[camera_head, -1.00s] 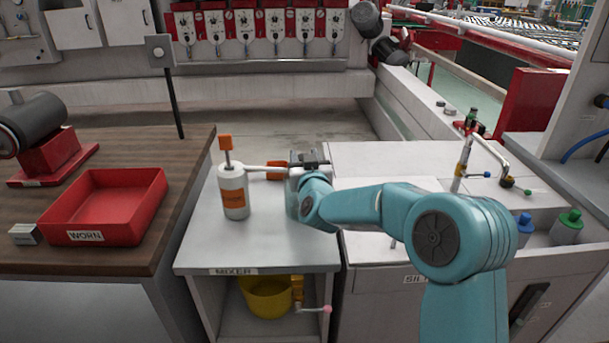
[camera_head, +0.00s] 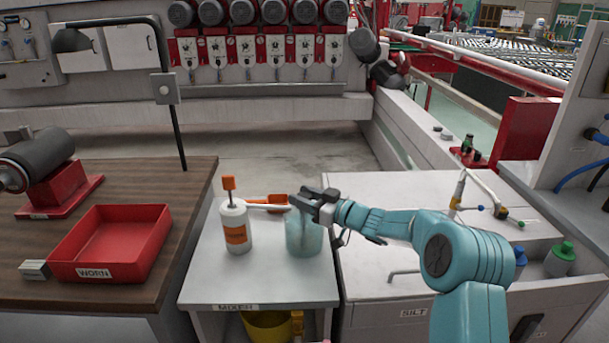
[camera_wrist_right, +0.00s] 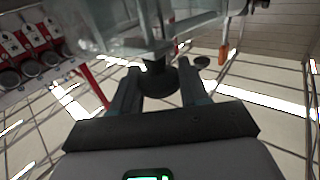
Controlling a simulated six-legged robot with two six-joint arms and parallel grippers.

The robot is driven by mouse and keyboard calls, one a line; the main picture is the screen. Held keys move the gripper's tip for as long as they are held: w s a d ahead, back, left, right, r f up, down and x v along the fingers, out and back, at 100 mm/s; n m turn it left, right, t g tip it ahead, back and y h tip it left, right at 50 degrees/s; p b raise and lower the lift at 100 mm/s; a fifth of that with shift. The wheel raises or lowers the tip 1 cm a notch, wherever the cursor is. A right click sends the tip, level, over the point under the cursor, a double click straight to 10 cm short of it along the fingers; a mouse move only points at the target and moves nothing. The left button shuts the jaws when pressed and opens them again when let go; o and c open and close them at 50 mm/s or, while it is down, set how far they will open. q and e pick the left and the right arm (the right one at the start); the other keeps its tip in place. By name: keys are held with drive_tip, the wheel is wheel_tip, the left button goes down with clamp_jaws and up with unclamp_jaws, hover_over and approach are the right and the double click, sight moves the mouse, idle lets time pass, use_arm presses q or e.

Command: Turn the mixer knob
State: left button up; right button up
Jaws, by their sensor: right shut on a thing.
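The mixer stand is a light grey table (camera_head: 270,287) with a MIXER label (camera_head: 237,307) on its front edge. A translucent blue-green jar (camera_head: 303,238) stands on it. My right gripper (camera_head: 308,198) is at the top of this jar, its arm coming in from the right. In the right wrist view, the fingers (camera_wrist_right: 160,92) are on both sides of a dark knob (camera_wrist_right: 157,78), below a clear part. The gripper itself hides most of the knob in the head view. My left gripper is in neither view.
A white bottle with an orange label (camera_head: 235,228) stands left of the jar, with its spout towards the gripper. An orange piece (camera_head: 276,203) lies behind. A red WORN tray (camera_head: 112,240) sits on the wooden bench. A yellow bucket (camera_head: 265,326) is under the stand.

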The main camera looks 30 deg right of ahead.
drive_tip(key=n+y+p, duration=0.1)
drive_tip(key=r+g+y+p, duration=0.1)
drive_tip(key=shift+d+n+y, duration=0.15)
drive_tip(key=shift+n+y, duration=0.15)
drive_tip(key=shift+n, duration=0.1)
drive_tip(key=shift+f+n+g+y+p, duration=0.15)
drive_tip(key=shift+n+g+y+p, duration=0.35)
drive_tip(key=shift+y, duration=0.1)
drive_tip(key=shift+f+n+g+y, duration=0.2)
drive_tip(key=shift+n+g+y, duration=0.7)
drive_tip(key=shift+n+y, duration=0.15)
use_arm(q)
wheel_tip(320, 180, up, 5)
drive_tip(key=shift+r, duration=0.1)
use_arm(e)
drive_tip(key=shift+y, duration=0.35)
drive_tip(key=shift+r+n+g+y, duration=0.15)
drive_tip(key=shift+n+g+y, duration=0.3)
drive_tip(key=shift+g, duration=0.25)
drive_tip(key=o, duration=1)
drive_tip(key=shift+w, duration=0.1)
drive_tip(key=shift+c, duration=0.2)
drive_tip(key=shift+a, duration=0.2)
